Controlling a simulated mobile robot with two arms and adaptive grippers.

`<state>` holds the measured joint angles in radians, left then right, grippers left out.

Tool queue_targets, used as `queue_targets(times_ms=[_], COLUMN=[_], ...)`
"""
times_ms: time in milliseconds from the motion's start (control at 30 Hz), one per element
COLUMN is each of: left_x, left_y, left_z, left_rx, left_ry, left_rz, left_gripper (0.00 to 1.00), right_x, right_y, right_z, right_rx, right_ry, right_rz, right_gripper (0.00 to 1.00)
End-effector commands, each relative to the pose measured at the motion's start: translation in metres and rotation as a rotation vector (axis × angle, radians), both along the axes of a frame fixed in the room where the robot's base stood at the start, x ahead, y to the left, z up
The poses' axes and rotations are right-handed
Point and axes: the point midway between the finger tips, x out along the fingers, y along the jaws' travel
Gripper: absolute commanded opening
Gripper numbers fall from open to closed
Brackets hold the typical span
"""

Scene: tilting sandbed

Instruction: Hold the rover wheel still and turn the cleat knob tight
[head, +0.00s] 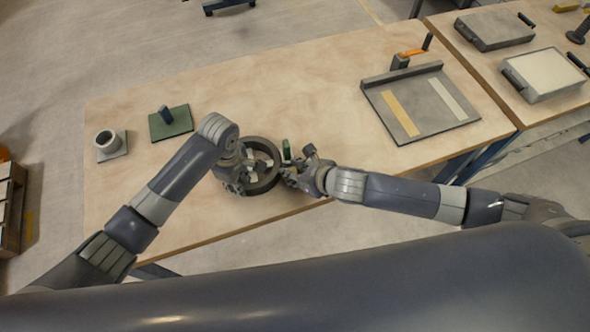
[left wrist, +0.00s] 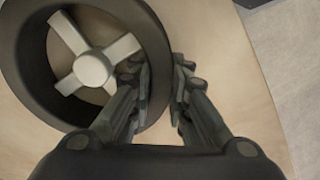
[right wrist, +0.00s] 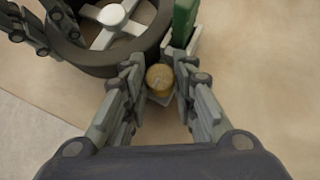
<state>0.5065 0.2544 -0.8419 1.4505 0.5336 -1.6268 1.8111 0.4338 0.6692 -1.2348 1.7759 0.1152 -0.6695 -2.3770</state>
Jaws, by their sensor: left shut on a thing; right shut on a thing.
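The rover wheel (head: 270,184) is a dark ring with pale spokes and a round hub, lying flat on the wooden table. It also shows in the left wrist view (left wrist: 30,85) and the right wrist view (right wrist: 148,50). My left gripper (head: 238,178) is shut on the wheel's rim, one finger inside the ring and one outside. The cleat knob (right wrist: 160,78) is a small brass-coloured round piece beside the rim, by a green upright part (right wrist: 184,22). My right gripper (right wrist: 160,80) is shut on the knob, a finger on each side. In the head view the knob is hidden.
A green pad with a dark block (head: 170,122) and a grey cup on a plate (head: 110,143) stand at the left. A grey tray with two strips (head: 425,107) lies at the right. The table between is clear.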

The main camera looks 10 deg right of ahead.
Motion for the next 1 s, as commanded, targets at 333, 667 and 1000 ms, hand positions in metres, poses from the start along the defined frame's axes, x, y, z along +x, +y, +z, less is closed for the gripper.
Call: queue_targets(times_ms=[333,667,1000], left_x=[-0.001,-0.001,-0.001], left_y=[-0.001,-0.001,-0.002], left_z=[0.0,0.0,0.0], left_rx=[-0.001,-0.002,-0.003], left_ry=[0.002,0.002,0.002], left_rz=[-0.003,-0.003,-0.003], left_gripper=[0.0,0.0,0.0], right_x=[-0.003,-0.003,-0.002], right_y=[0.004,0.009,0.012], right_z=[-0.001,-0.001,-0.001], right_rx=[0.001,0.002,0.004], right_ry=[0.003,0.002,0.002], right_rz=[-0.284,-0.595,-0.844], right_gripper=[0.02,0.02,0.02])
